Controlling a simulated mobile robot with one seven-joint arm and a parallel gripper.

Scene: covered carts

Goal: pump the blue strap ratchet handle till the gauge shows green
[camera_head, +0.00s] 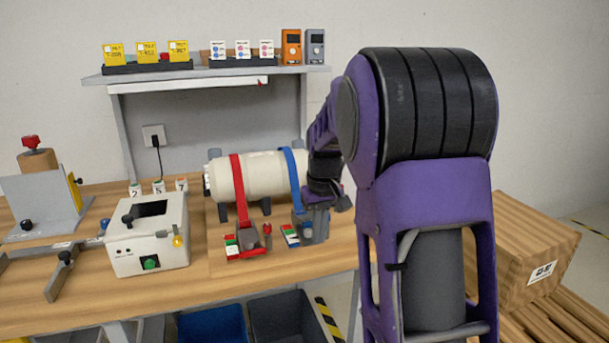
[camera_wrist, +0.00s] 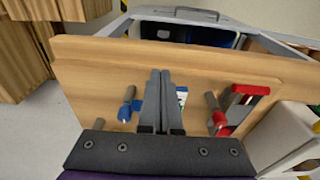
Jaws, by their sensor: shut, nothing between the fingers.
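A cream cylinder (camera_head: 262,176) lies on a stand on the wooden bench, with a red strap (camera_head: 238,185) and a blue strap (camera_head: 291,168) around it. My gripper (camera_head: 316,236) is down at the blue strap's ratchet and hides much of it. In the wrist view my gripper (camera_wrist: 160,76) is shut and empty. The blue ratchet handle (camera_wrist: 127,108), with a grey grip, is just left of the fingers, apart from them in the picture. The blue strap's gauge (camera_head: 290,236) is partly covered by the fingers in the wrist view (camera_wrist: 182,95); its reading cannot be told.
The red ratchet handle (camera_head: 267,230) stands close to the left of the blue one. A white control box (camera_head: 150,240) sits farther left. Bins (camera_head: 283,318) are under the bench, a crate (camera_head: 525,245) at right.

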